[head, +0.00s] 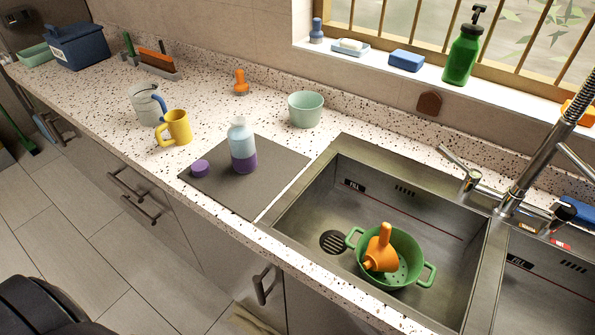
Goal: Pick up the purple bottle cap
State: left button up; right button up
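A small purple bottle cap (201,168) lies on the left part of a dark grey mat (262,190) on the speckled counter. A bottle (242,147) with a pale blue upper part and a purple base stands upright on the same mat, just right of the cap and apart from it. Neither of my grippers shows in the head view.
A yellow mug (175,128), a pale mug (146,104) and a mint bowl (305,109) stand behind the mat. The sink (450,225) on the right holds a green colander (407,241) with an orange funnel-like item (381,248). Bare counter lies left of the mat.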

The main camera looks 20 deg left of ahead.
aim_at(200, 169)
jog(key=u, duration=1.45)
